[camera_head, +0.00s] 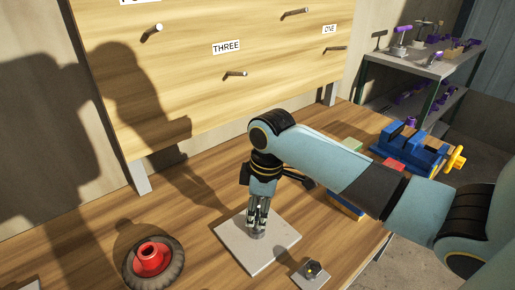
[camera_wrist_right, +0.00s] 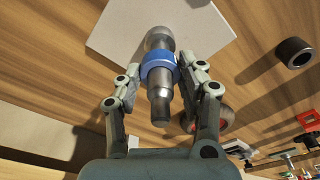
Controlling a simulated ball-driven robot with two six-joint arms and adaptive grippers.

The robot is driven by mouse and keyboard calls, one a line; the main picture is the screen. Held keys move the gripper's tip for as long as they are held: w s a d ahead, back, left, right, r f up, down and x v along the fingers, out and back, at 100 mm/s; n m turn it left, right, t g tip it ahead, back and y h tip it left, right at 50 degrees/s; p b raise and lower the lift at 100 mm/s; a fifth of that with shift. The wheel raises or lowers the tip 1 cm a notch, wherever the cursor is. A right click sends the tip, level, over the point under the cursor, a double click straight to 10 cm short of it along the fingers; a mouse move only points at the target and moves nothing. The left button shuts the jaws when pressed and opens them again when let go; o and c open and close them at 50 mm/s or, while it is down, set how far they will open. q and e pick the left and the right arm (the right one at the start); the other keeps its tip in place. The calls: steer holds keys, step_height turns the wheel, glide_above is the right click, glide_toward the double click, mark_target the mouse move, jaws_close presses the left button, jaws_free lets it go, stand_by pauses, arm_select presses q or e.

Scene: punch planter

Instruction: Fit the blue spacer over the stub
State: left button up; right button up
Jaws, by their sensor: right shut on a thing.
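The blue spacer (camera_wrist_right: 158,68) is around the metal stub in the right wrist view, partway along its length. The stub (camera_wrist_right: 160,105) is a grey stepped post, and its free end sticks out of the spacer toward the camera. It stands on a pale square plate (camera_head: 240,251), which also shows in the wrist view (camera_wrist_right: 115,25). My right gripper (camera_head: 258,232) is low over the plate, with its fingers (camera_wrist_right: 160,75) shut on either side of the spacer. In the head view the gripper hides the spacer and most of the stub. My left gripper is not in view.
A red-hubbed black wheel (camera_head: 153,258) lies left of the plate. A small plate with a dark fitting (camera_head: 312,271) lies to the right. A blue vise (camera_head: 405,146) stands at the right. A pegboard (camera_head: 190,65) rises behind, and bare bench lies before it.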

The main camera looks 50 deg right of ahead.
steer(key=shift+r+p, duration=1.4)
steer(key=shift+p, duration=0.05)
steer(key=shift+r+p, duration=0.65)
steer(key=shift+r, duration=2.2)
steer(key=shift+f+b, duration=2.65)
steer(key=shift+f, duration=3.05)
